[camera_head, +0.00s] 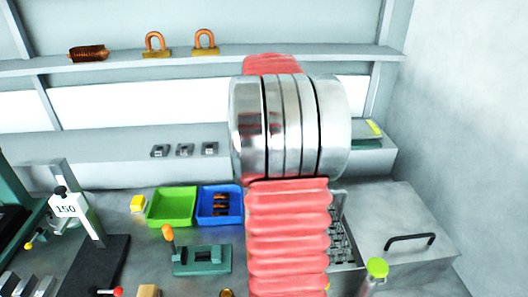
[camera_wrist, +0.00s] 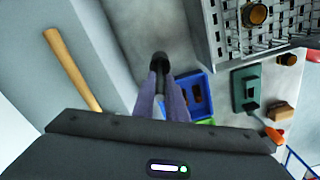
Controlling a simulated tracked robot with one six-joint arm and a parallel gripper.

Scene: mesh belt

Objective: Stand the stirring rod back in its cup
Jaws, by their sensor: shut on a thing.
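In the wrist view, my gripper (camera_wrist: 161,84) has its two purple-grey fingers close together on a dark, round-ended piece, seen nearly end-on. This looks like the stirring rod (camera_wrist: 159,60); most of its length is hidden. An amber, round, cup-like thing (camera_wrist: 255,14) stands on the mesh at the upper right, apart from my gripper. I cannot tell whether it is the rod's cup. In the head view my arm hides the gripper and the rod.
A green bin (camera_head: 172,206) and a blue bin (camera_head: 219,219) stand side by side on the bench. A teal fixture (camera_head: 202,261) sits in front of them. A jar with a yellow-green lid (camera_head: 377,268) stands at the right. A wooden stick (camera_wrist: 71,67) lies left in the wrist view.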

